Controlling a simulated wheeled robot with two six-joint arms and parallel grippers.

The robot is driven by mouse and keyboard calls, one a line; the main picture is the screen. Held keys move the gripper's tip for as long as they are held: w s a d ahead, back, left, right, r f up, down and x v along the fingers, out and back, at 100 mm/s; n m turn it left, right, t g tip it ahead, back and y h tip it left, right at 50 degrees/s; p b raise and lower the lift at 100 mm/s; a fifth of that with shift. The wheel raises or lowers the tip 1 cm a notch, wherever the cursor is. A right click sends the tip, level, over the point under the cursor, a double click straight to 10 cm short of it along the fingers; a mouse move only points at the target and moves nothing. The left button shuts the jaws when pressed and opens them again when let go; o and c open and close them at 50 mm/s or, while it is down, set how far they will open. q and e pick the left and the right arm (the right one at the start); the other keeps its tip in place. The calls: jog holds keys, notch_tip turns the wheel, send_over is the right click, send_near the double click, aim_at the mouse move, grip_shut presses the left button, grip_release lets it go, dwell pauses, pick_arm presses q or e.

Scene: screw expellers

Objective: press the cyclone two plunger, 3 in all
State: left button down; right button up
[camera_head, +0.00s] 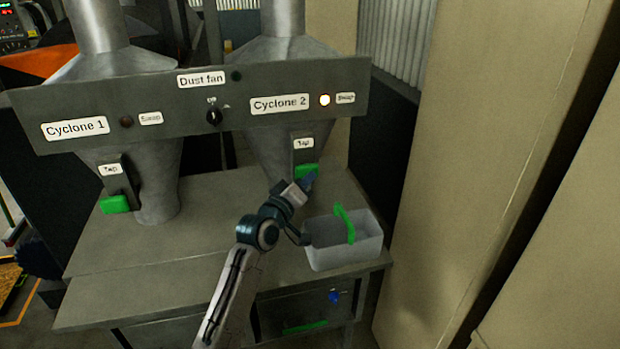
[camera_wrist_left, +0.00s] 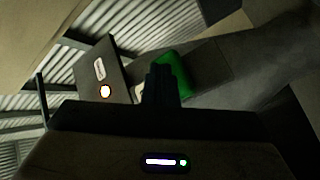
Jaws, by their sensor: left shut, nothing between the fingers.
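The Cyclone 2 plunger is a green block (camera_head: 305,171) under the "Tap" label, below the lit Cyclone 2 lamp (camera_head: 324,100). My left gripper (camera_head: 310,180) is shut and empty, with its fingertips at the plunger's lower right in the head view. In the left wrist view the shut fingers (camera_wrist_left: 162,84) overlap the green plunger (camera_wrist_left: 176,74); I cannot tell whether they touch it. The Cyclone 2 funnel (camera_head: 275,150) is behind. My right gripper is not in view.
A pale bin (camera_head: 345,255) with a green handle stands on the bench just right of my left wrist. The Cyclone 1 green plunger (camera_head: 115,204) is at left. The control panel (camera_head: 160,95) spans above, with the Dust fan knob (camera_head: 214,116). A beige wall (camera_head: 440,200) bounds the right.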

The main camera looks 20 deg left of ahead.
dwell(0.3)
pick_arm(q)
jog(key=shift+s+d+p, duration=0.45)
jog(key=shift+s, duration=0.2)
jog(key=shift+s+d+p, duration=0.4)
jog(key=shift+s, duration=0.25)
jog(key=s+d, duration=0.1)
jog(key=s, duration=0.1)
jog(key=s+d+p, duration=0.1)
jog(key=s, duration=0.1)
jog(key=shift+d, duration=0.4)
